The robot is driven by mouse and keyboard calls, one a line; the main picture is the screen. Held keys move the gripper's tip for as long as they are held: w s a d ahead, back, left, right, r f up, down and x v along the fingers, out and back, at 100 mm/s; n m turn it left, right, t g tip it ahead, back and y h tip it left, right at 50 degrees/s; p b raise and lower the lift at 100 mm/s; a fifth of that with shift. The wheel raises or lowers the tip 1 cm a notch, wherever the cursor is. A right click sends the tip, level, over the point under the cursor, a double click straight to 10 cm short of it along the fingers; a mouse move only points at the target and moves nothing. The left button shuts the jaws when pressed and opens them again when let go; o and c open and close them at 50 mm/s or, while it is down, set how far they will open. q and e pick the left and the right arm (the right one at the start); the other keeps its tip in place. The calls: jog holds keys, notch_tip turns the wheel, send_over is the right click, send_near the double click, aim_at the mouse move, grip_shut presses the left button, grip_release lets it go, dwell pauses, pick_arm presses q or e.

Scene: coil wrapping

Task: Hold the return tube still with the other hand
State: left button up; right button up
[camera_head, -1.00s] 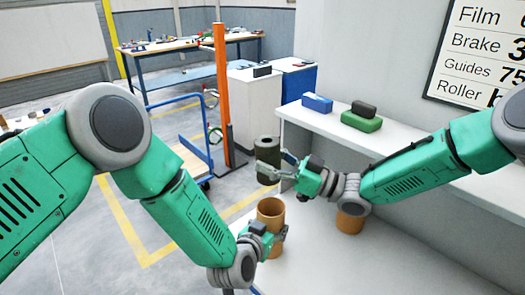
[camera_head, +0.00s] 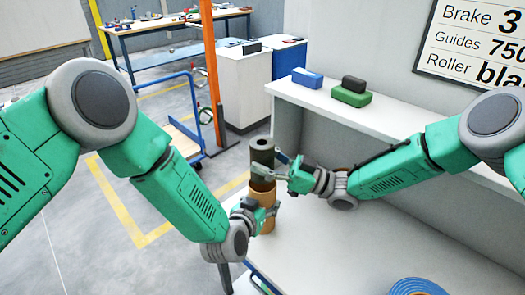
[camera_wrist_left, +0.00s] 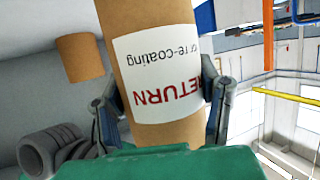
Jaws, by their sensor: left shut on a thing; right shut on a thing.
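The return tube (camera_head: 267,224) is a brown cardboard tube standing upright near the table's left edge. In the left wrist view the return tube (camera_wrist_left: 150,20) shows a white label with red "RETURN" lettering. My left gripper (camera_head: 265,211) is shut around it, with a finger on each side in the wrist view. My right gripper (camera_head: 264,173) is shut on a dark grey-green hollow cylinder (camera_head: 262,153), upright directly above the tube. The fingers hide part of where the two meet. I cannot tell whether the cylinder's lower end is inside the tube.
Another brown tube (camera_wrist_left: 80,57) stands apart, mostly hidden behind my right wrist in the head view. A blue coil (camera_head: 418,287) lies at the table's front right. Blue, green and black blocks (camera_head: 351,96) sit on the back shelf (camera_head: 400,125). The table's middle is clear.

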jog(key=shift+f, duration=2.85)
jog(key=o, duration=1.6)
notch_tip(320, 180, up, 10)
jog(key=shift+f, duration=0.1)
jog(key=shift+w, duration=0.1)
